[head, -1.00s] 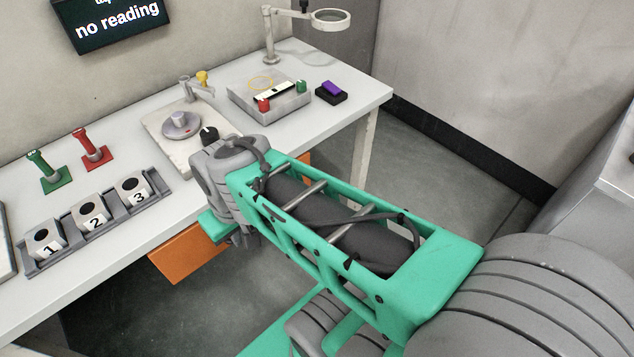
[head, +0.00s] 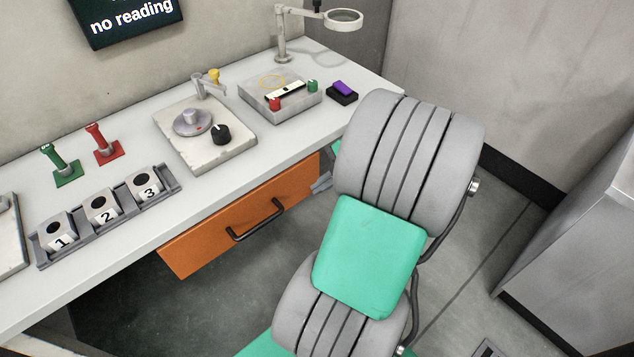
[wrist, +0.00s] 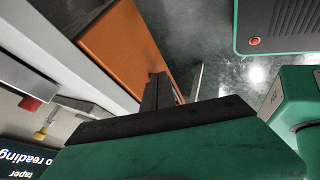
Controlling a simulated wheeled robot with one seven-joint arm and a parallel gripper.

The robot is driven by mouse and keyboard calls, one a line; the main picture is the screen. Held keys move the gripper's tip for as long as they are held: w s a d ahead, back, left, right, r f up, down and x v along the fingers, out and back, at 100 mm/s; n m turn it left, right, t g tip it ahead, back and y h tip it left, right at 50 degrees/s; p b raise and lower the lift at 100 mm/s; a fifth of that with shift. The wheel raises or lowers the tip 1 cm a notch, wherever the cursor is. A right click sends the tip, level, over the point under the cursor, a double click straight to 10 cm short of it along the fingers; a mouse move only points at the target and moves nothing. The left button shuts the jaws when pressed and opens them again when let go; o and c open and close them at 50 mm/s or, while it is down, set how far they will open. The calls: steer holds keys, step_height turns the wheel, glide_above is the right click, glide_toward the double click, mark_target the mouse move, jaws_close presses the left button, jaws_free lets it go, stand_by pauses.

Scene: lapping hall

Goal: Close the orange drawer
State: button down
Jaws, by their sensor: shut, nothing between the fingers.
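The orange drawer (head: 210,250) is under the front edge of the table in the head view, with a dark bar handle (head: 257,220) on its front. Its front lies close along the table edge, with no clear gap showing. Its orange front also shows in the wrist view (wrist: 120,45). My gripper (wrist: 157,88) is shut and empty, its dark fingers close to the orange front in the wrist view. I cannot tell whether they touch it. In the head view my arm hides most of the gripper, near the drawer's right end.
On the table (head: 120,235) stand a numbered block rack (head: 105,215), green (head: 62,165) and red (head: 103,145) handled stands, a plate with a black knob (head: 205,140), and a grey box (head: 280,100). A grey cabinet (head: 580,240) stands at right.

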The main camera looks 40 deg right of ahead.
mark_target(284, 195)
steer(key=w+a+f, duration=0.1)
steer(key=w+f, duration=0.2)
steer(key=w, duration=0.2)
steer(key=w+a+f, duration=0.1)
steer(key=w+f, duration=0.1)
steer(key=shift+w+a+f, duration=0.15)
steer(key=shift+a+f, duration=0.15)
